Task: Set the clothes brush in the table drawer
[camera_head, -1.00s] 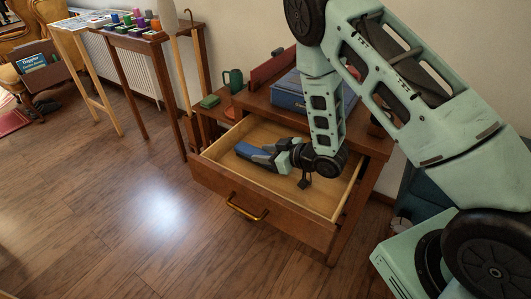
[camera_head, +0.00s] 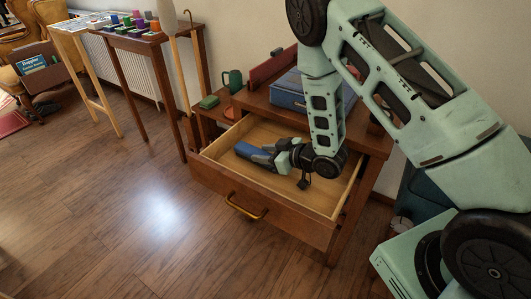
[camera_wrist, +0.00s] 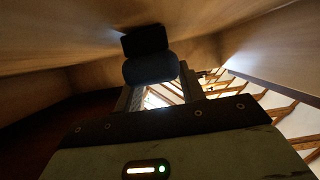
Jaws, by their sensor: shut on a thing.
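The table drawer (camera_head: 215,147) is pulled open from the wooden table (camera_head: 375,144), with a brass handle (camera_head: 247,206) on its front. My gripper (camera_head: 264,157) reaches down inside the open drawer and lies nearly level, pointing left. It is shut on the clothes brush (camera_head: 247,150), which looks blue and is inside the drawer walls, toward the back left. The wrist view shows the brush (camera_wrist: 150,68) between my fingers, blue-grey with a black part beyond it. Whether the brush touches the drawer floor cannot be told.
On the table top are a blue case (camera_head: 292,90), a green mug (camera_head: 232,80) and a green block (camera_head: 209,102). A narrow table with coloured spools (camera_head: 138,25) stands at the left. The floor (camera_head: 130,210) in front of the drawer is clear.

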